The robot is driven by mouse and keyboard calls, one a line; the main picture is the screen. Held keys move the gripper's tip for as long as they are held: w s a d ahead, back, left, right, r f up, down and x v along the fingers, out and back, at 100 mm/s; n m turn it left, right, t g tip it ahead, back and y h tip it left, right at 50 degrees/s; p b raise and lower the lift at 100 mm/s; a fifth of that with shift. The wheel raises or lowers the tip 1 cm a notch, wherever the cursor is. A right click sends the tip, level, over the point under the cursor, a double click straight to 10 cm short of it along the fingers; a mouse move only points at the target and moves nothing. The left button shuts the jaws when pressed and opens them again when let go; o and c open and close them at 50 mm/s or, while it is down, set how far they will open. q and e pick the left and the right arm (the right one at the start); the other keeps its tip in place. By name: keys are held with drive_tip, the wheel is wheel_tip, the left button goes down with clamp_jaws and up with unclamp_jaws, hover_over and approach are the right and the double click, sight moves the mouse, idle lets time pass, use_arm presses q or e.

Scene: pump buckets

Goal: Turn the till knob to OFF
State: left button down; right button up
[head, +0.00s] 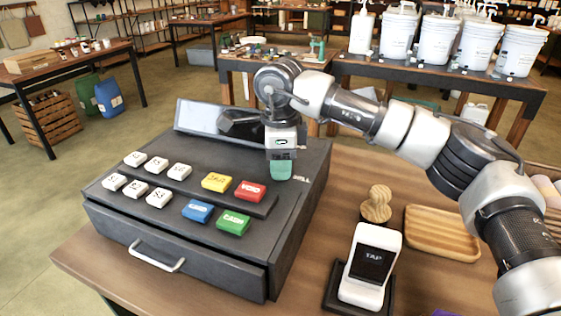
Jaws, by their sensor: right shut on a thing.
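The black till (258,259) stands on the wooden counter, with white, yellow, red, blue and green keys on its sloped top. My right gripper (281,170) points down at the till's upper right top, beyond the red key (250,191). Its green fingers are shut on the till knob, which they hide. I cannot read the knob's setting. A small pale mark shows on the till top just right of the fingers. My left gripper is not in view.
A card reader (368,264), a wooden stamp (376,205) and a wooden tray (441,233) stand on the counter right of the till. The till's screen (200,117) rises behind the keys. White pump buckets (397,35) stand on a table behind.

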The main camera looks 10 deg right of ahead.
drive_tip(key=o, duration=0.9)
wheel_tip(320, 180, up, 11)
drive_tip(key=shift+f, duration=0.1)
idle(0.4)
